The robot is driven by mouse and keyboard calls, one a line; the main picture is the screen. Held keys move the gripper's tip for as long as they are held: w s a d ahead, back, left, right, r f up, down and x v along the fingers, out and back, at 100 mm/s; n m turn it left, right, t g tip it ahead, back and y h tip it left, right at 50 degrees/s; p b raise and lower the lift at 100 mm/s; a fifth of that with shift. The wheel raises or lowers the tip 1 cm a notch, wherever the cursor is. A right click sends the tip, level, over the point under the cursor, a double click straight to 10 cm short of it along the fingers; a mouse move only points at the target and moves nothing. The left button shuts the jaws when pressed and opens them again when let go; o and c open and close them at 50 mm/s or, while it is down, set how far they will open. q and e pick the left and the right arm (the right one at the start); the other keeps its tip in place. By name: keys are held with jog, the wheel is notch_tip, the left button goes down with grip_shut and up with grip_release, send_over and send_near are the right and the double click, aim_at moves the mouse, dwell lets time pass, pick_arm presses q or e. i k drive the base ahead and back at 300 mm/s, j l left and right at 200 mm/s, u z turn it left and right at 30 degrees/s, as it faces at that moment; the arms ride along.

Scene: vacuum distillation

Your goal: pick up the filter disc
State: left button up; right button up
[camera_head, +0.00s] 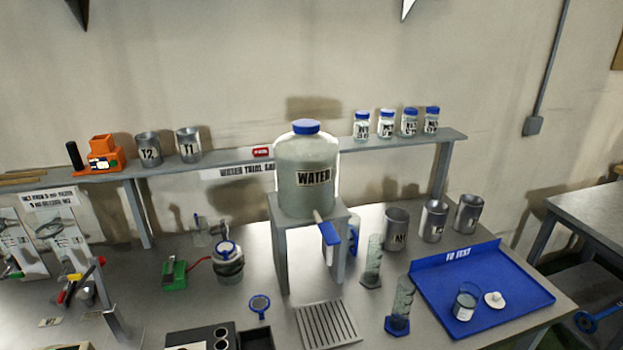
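No thing in the camera_head view is clearly labelled as the filter disc. A small white round piece (495,299) with a raised middle lies on the blue tray at the right, beside a labelled glass beaker (465,303). A small blue-rimmed round piece with a short handle (260,303) lies on the bench at the front middle. I cannot tell whether either one is the filter disc. Neither of my grippers shows in this view.
A large water jug (307,182) stands on a metal stand mid-bench. Metal cups (395,229) and graduated cylinders (399,307) stand between it and the blue tray (530,293). A slatted drain plate (327,323) lies in front. A shelf (222,162) runs behind.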

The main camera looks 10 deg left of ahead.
aim_at(225, 247)
jog(key=i+u, duration=0.1)
jog(key=u, duration=1.05)
jog(key=i+j+u, duration=0.1)
jog(key=u, duration=0.3)
jog(key=i+u, duration=0.2)
jog(key=u, duration=0.15)
jog(key=i+u, duration=0.1)
jog(key=u, duration=0.3)
